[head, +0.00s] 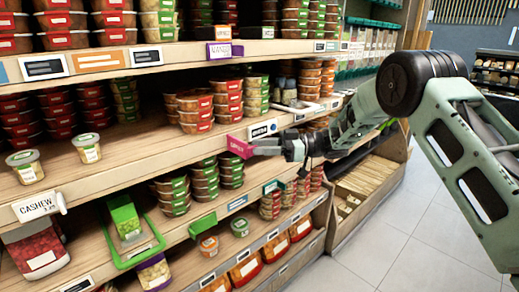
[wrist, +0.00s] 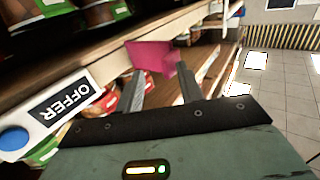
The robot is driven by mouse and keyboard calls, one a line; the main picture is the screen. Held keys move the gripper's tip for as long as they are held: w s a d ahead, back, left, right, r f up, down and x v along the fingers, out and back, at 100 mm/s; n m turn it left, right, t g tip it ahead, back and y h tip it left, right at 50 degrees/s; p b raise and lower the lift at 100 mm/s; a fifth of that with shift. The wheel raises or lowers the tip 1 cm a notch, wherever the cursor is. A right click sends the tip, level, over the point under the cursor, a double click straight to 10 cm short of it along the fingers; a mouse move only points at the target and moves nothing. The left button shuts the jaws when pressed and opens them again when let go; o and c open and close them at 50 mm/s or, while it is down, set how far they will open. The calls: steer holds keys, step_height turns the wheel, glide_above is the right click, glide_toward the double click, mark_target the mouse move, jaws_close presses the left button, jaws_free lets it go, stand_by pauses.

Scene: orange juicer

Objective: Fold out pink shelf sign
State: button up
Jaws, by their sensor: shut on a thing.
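In the wrist view the pink sign (wrist: 150,57) sits between the tips of my two fingers (wrist: 160,80), tilted in the picture. The fingers cover part of its right end.
An "OFFER" sign (wrist: 65,103) is close to my gripper on the left in the wrist view. A purple sign (head: 225,50) is on the shelf above. Stacked tubs (head: 196,112) stand behind the pink sign. A green sign (head: 202,226) juts out below. Open floor (head: 400,250) lies to the right.

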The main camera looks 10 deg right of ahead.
steer(key=s+d+b, duration=0.1)
steer(key=d+b, duration=0.1)
steer(key=d, duration=1.4)
steer(key=shift+d+b, duration=0.15)
steer(key=shift+b, duration=0.2)
steer(key=shift+f, duration=0.1)
steer(key=w+a+r+m+t+h, duration=0.2)
steer(key=w+a+r+m+t, duration=0.25)
steer(key=a+r+t, duration=0.45)
steer(key=s+a+f+m+t+h+p, duration=0.1)
steer(key=s+a+f+m+h, duration=0.1)
steer(key=s+a+m+h, duration=0.35)
steer(key=s+f+g+h, duration=0.3)
steer(key=s, duration=1)
steer(key=s+d+f+g+h, duration=0.1)
steer(key=s+f+g+h, duration=0.2)
steer(key=s, duration=1.1)
steer(key=s+f+g+h, duration=0.4)
steer(key=s+g, duration=0.1)
steer(key=s, duration=0.9)
steer(key=shift+d+f+p, duration=0.3)
steer(key=shift+p, duration=0.15)
